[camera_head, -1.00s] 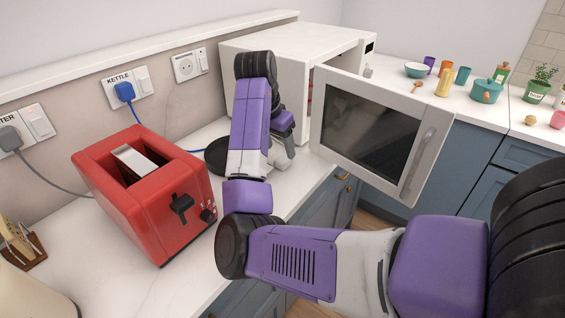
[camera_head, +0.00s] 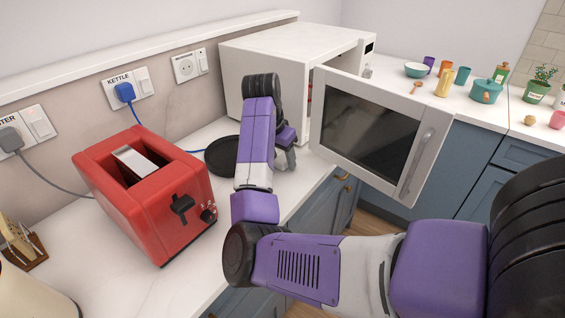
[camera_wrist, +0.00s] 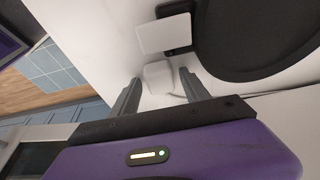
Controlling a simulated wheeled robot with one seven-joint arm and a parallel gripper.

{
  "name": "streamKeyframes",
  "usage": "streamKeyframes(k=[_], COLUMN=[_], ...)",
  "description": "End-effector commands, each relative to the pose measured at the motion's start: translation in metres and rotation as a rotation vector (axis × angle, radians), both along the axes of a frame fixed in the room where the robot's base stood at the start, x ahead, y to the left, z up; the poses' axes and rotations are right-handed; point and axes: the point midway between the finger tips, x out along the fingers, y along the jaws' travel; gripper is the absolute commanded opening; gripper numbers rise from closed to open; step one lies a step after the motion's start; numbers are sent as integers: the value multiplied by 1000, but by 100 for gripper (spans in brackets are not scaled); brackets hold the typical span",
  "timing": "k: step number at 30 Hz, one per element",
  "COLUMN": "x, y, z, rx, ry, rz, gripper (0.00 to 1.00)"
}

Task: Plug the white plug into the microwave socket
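The white plug (camera_wrist: 158,76) lies on the white worktop in the wrist view, with a pale cord at its right. My gripper (camera_wrist: 160,92) is open, with one finger on each side of the plug in that view. The plug appears slightly beyond the fingertips, and I cannot tell whether they touch it. In the head view my gripper (camera_head: 286,158) is low over the worktop in front of the microwave (camera_head: 285,65), and my arm hides the plug.
A black round plate (camera_head: 222,156) lies left of my gripper. A white card on a black base (camera_wrist: 164,34) stands beyond the plug. The red toaster (camera_head: 150,200) is further left. The microwave door (camera_head: 375,135) stands open at the right. A blue plug (camera_head: 125,92) fills the kettle socket.

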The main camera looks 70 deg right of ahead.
Motion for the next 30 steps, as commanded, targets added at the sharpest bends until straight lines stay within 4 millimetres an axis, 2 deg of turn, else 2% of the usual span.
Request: streamKeyframes(k=[1,6,8,15,20,26,30], x=[0,0,0,0,1,1,1], y=[0,0,0,0,0,-1,-1], z=[0,0,0,1,9,38,73], rx=[0,0,0,0,-1,-2,-3], ry=[0,0,0,-1,-2,-4,-5], rz=[0,0,0,0,0,-2,-2], gripper=[42,9,0,0,0,0,0])
